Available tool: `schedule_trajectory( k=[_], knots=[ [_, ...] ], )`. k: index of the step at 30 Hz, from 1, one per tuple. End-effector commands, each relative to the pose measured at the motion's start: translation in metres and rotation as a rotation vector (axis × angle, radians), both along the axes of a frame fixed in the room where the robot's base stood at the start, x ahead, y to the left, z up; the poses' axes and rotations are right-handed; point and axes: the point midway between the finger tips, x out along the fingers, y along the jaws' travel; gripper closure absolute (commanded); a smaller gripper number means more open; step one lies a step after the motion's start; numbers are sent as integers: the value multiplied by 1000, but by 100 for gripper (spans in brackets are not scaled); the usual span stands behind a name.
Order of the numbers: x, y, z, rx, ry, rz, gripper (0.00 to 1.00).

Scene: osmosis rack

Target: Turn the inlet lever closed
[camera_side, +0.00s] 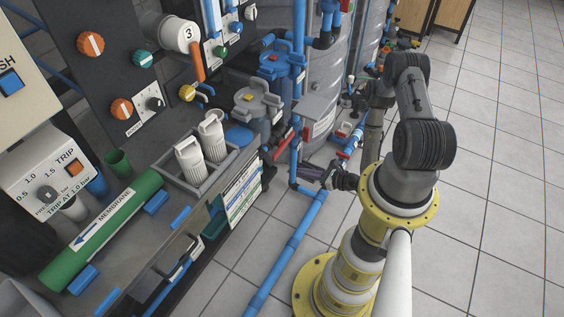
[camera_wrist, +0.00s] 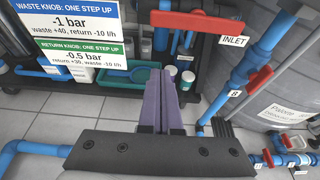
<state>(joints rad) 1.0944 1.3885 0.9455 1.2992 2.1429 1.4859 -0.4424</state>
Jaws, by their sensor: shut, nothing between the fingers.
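The inlet lever (camera_wrist: 198,22) is a red bar near the top of the wrist view. In the side view, a red bar (camera_side: 282,138) by the upright blue pipe looks like the same lever, partly hard to make out. My gripper (camera_wrist: 161,78) has its purple fingers together and empty, below the lever in the wrist picture and apart from it. In the side view my gripper (camera_side: 305,171) is beside the upright pipe, lower than the red bar.
Another red lever (camera_wrist: 258,80) sits on the pipe to the right, by a small label. A green tray (camera_wrist: 118,78) with white-capped bottles stands behind my fingers. Sign panels (camera_wrist: 75,22) hang at left. A blue floor pipe (camera_side: 290,245) crosses open tiles.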

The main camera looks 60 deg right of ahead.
Motion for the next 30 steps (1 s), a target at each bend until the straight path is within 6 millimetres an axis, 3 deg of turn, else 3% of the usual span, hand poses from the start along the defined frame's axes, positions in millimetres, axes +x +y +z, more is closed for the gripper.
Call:
schedule_trajectory(
  k=[8,24,30],
  knots=[
    [13,1,-10,-2,1,5,100],
    [96,2,-39,0,0,5,100],
    [95,-1,-13,0,0,0,100]
  ],
)
